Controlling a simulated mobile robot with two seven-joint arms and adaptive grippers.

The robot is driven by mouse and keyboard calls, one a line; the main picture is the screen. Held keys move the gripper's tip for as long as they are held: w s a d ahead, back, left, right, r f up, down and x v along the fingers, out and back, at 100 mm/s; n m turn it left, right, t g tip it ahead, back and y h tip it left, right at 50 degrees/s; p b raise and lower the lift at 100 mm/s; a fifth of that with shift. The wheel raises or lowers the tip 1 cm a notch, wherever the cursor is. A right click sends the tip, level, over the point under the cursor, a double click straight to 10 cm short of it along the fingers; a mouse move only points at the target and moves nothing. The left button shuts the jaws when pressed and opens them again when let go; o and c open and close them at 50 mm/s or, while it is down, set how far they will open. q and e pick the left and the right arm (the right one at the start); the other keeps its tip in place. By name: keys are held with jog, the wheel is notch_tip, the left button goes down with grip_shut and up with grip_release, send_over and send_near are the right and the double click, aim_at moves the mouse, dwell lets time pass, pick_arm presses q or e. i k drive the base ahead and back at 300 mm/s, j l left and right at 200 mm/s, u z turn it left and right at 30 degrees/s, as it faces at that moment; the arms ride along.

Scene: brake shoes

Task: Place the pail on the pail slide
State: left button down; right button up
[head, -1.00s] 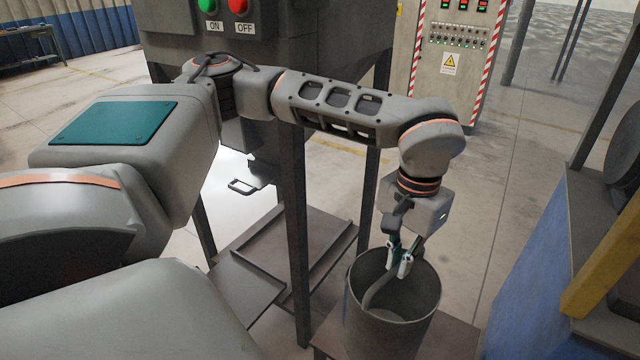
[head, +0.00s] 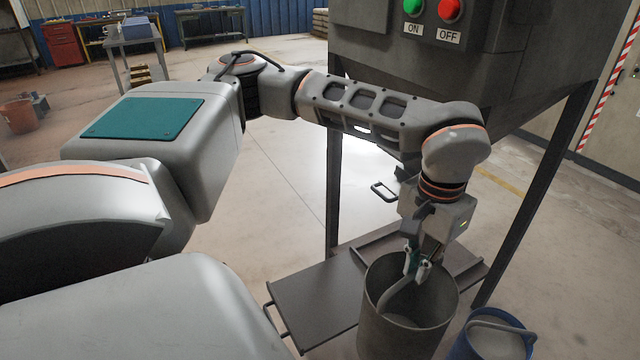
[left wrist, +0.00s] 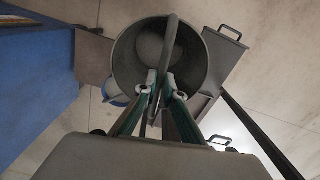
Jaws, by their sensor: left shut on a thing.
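My left gripper (head: 417,266) is shut on the curved handle of the grey metal pail (head: 402,335), which hangs upright below it. In the left wrist view the fingers (left wrist: 163,88) grip the handle strap over the mouth of the pail (left wrist: 122,65). The pail slide (head: 312,296) is a flat dark tray with a bar handle, low under the machine. In the head view the pail overlaps its right part. I cannot tell the gap between them. The slide also shows right of the pail in the left wrist view (left wrist: 224,48). My right gripper is not in view.
A blue pail (head: 495,340) stands close to the right of the grey one. The machine hopper with ON and OFF buttons (head: 470,50) stands on dark legs (head: 535,195) around the slide. Open floor (head: 285,190) lies to the left.

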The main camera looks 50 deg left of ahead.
aim_at(337, 289)
jog(key=j+u, duration=0.4)
jog(key=i+j, duration=0.1)
jog(key=j, duration=0.35)
jog(key=i+j, duration=0.1)
jog(key=j, duration=0.35)
